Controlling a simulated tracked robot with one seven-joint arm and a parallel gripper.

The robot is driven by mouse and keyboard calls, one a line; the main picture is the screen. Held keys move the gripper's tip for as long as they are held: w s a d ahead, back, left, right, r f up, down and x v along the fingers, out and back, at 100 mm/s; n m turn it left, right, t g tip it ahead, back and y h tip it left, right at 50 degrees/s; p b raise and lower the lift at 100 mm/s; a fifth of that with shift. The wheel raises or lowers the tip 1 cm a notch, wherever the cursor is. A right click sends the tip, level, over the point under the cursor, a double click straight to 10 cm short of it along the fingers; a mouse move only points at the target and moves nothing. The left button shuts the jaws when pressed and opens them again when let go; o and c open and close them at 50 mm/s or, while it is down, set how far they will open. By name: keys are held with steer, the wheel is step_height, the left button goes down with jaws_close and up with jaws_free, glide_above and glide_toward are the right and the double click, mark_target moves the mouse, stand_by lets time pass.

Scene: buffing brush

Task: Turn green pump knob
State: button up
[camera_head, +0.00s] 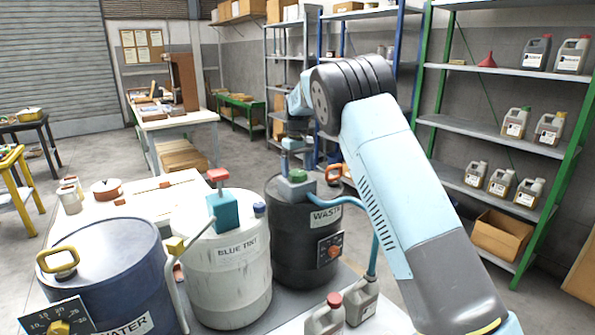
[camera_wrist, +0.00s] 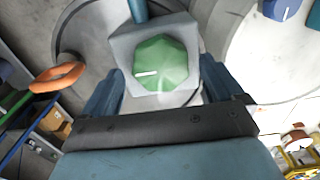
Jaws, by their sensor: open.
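The green pump knob (camera_head: 297,175) sits on a grey pump block (camera_head: 296,188) on top of the black WASTE drum (camera_head: 290,240). In the wrist view the green knob (camera_wrist: 165,62) is faceted, with a white mark pointing left. My gripper (camera_head: 293,152) is just above the knob in the head view, pointing down. In the wrist view my gripper (camera_wrist: 160,80) is open, with one blue finger on each side of the pump block and knob. I cannot tell whether the fingers touch it.
The white BLUE TINT drum (camera_head: 230,270) with a red-topped pump (camera_head: 218,176) stands left of the WASTE drum. A blue WATER drum (camera_head: 110,280) is further left. An orange ring handle (camera_wrist: 58,77) and a blue hose (camera_head: 374,255) are close by. Grey jugs (camera_head: 325,317) stand in front.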

steer(key=shift+f, duration=0.5)
steer(key=shift+c, duration=0.4)
steer(key=c, duration=1)
steer(key=shift+o, duration=0.2)
steer(key=shift+m, duration=0.4)
